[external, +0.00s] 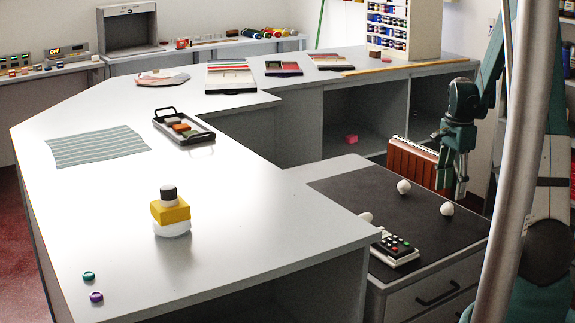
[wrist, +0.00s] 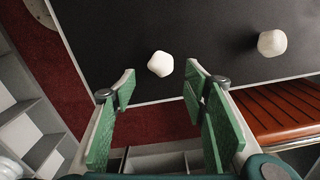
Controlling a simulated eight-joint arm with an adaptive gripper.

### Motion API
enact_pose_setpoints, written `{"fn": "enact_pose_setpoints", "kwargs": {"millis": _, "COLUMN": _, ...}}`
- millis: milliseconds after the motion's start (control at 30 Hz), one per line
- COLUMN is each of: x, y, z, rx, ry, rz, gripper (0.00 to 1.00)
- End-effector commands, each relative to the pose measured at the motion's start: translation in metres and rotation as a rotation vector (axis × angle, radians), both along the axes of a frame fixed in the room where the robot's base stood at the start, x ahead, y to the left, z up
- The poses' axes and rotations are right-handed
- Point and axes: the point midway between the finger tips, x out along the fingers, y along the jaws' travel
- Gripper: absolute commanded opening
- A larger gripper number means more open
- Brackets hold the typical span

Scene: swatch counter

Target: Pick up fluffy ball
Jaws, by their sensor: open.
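Three small white rounded balls are on the black mat of the lower counter in the external view: a right one (external: 447,209), a back one (external: 403,187), and a front left one (external: 366,217) partly hidden by the white counter's edge. Their texture is too small to tell which is fluffy. My gripper (external: 451,191) points down over the mat's right side, close to the right ball. In the wrist view my gripper (wrist: 159,86) is open and empty, with one white ball (wrist: 160,64) just beyond and between the fingertips. A second white ball (wrist: 272,43) is farther right.
A button keypad (external: 395,250) lies on the front part of the black mat (external: 350,186). A brown slatted object (external: 412,162) stands behind the lower counter; it also shows in the wrist view (wrist: 282,108).

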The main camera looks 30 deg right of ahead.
Motion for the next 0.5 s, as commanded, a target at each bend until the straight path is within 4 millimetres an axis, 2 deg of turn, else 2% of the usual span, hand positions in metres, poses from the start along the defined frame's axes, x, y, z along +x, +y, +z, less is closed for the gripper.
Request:
{"fn": "enact_pose_setpoints", "kwargs": {"millis": 133, "x": 0.0000, "y": 0.0001, "z": -0.0094, "rx": 0.000, "ry": 0.000, "rz": 0.000, "gripper": 0.44}}
{"fn": "enact_pose_setpoints", "kwargs": {"millis": 500, "x": -0.0001, "y": 0.0002, "z": -0.0108, "rx": 0.000, "ry": 0.000, "rz": 0.000, "gripper": 0.44}}
